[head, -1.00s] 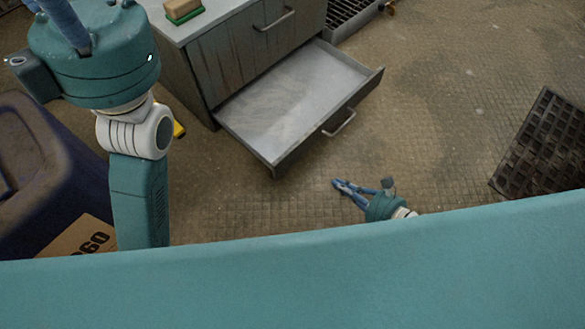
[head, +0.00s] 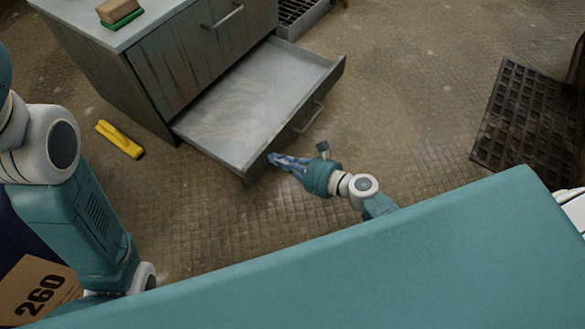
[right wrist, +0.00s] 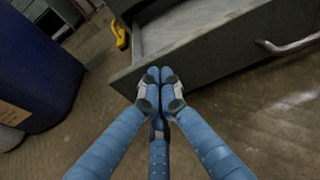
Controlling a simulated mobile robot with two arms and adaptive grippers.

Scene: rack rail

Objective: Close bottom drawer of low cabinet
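The low grey cabinet (head: 168,75) stands at the upper left of the head view. Its bottom drawer (head: 245,92) is pulled far out and looks empty. The drawer front has a metal handle (head: 309,117), which also shows in the right wrist view (right wrist: 290,44). My right gripper (head: 272,158) is at the near left end of the drawer front, left of the handle. In the right wrist view its blue fingertips (right wrist: 160,76) are together with nothing between them, at or very near the drawer front. Actual contact is hard to tell. My left gripper is out of view; only its arm shows.
A yellow object (head: 120,139) lies on the floor left of the cabinet. A brush-like block (head: 120,12) rests on the cabinet top. A dark grated mat (head: 518,115) lies at the right. Floor right of the drawer is clear.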

